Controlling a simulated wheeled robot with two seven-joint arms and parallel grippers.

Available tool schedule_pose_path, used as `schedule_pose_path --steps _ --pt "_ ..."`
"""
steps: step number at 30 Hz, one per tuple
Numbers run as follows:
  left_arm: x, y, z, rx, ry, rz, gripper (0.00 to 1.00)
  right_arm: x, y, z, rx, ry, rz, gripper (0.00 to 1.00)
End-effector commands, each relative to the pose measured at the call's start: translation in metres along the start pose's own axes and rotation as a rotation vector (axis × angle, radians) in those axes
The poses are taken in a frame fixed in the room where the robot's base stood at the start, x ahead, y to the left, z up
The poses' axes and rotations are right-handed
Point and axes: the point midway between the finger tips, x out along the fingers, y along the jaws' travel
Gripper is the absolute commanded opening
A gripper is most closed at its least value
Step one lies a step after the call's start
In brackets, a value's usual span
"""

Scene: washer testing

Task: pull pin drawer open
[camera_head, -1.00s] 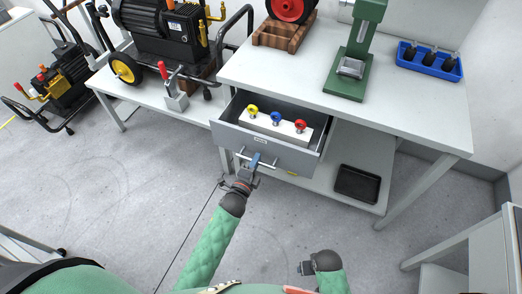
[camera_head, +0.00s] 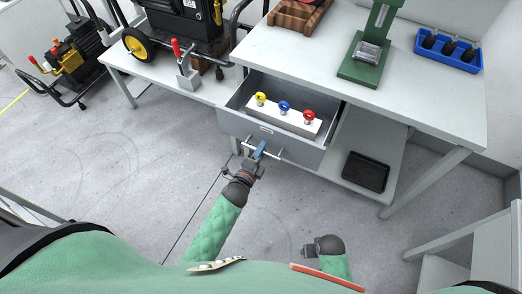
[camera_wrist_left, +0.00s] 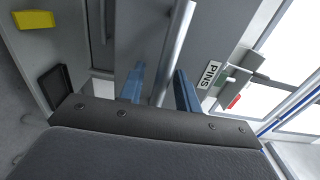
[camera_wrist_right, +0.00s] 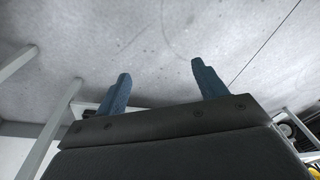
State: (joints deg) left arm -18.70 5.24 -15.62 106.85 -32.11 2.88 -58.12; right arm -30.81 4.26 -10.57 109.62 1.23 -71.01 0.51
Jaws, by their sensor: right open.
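The pin drawer (camera_head: 270,135) is a grey drawer under the white workbench and stands pulled out. Inside it a white block (camera_head: 284,119) carries a yellow, a blue and a red ring-topped pin. My left gripper (camera_head: 259,150) is at the drawer's front, its blue fingers on either side of the bar handle (camera_head: 277,154). In the left wrist view the handle bar (camera_wrist_left: 176,50) runs between the fingers, which are drawn in around it; a "PINS" label (camera_wrist_left: 211,75) is beside it. My right gripper (camera_head: 309,250) is low over the floor, open and empty in the right wrist view (camera_wrist_right: 162,85).
The workbench (camera_head: 300,60) holds a green press (camera_head: 370,50) and a blue tray (camera_head: 447,50). A black tray (camera_head: 366,171) lies on the lower shelf. A pump on a cart stands at the left. The floor in front of the drawer is clear.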

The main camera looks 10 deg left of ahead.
Motion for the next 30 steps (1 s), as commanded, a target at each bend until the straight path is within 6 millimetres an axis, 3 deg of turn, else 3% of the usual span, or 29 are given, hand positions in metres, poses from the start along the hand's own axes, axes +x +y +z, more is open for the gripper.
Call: schedule_pose_path --steps 12,21,30 --pt "-0.009 0.001 0.000 0.000 0.000 -0.001 0.33 0.001 0.000 0.004 0.000 -0.012 -0.001 0.71" --pt "-0.049 0.003 0.000 -0.002 0.000 0.001 0.33 -0.058 -0.007 -0.012 0.000 0.005 -0.008 0.71" --pt "-0.075 0.001 0.000 0.000 0.000 -0.001 0.33 -0.092 -0.010 -0.016 0.000 0.005 -0.014 0.71"
